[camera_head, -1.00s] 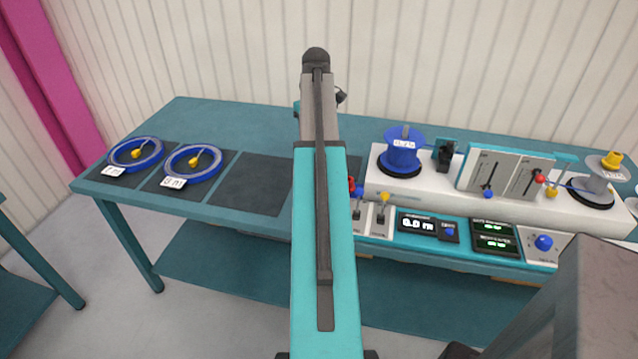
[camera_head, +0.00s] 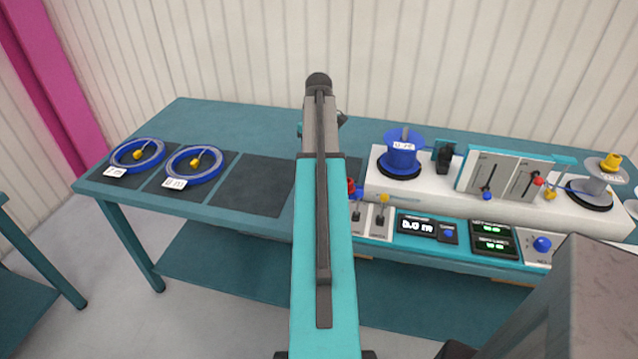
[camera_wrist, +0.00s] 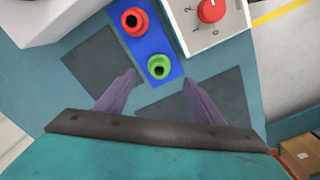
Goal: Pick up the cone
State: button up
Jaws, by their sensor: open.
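In the wrist view, a green cone-like piece with a round hole in its top (camera_wrist: 159,66) stands on a blue plate (camera_wrist: 152,42). A similar red piece (camera_wrist: 134,21) stands on the same plate, farther up the picture. My gripper (camera_wrist: 160,80) is open, its two fingers apart and empty. The green piece appears between and slightly beyond the fingertips; I see no contact. In the head view, my arm hides the gripper and most of the blue plate.
A grey panel with a red knob (camera_wrist: 211,9) stands close to the right of the blue plate. In the head view, a blue reel (camera_head: 401,152) and levers stand on the white machine (camera_head: 430,182). Blue cable rings (camera_head: 194,165) lie at left. A dark mat (camera_head: 252,185) is bare.

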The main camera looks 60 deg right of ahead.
jog(key=shift+f, duration=1.3)
jog(key=shift+s+d+f+p, duration=0.1)
jog(key=shift+f+p, duration=0.85)
jog(key=shift+f, duration=1.65)
jog(key=c, duration=1.1)
jog(key=shift+c, duration=0.2)
jog(key=shift+r, duration=0.1)
notch_tip(320, 180, up, 10)
jog(key=b, duration=0.2)
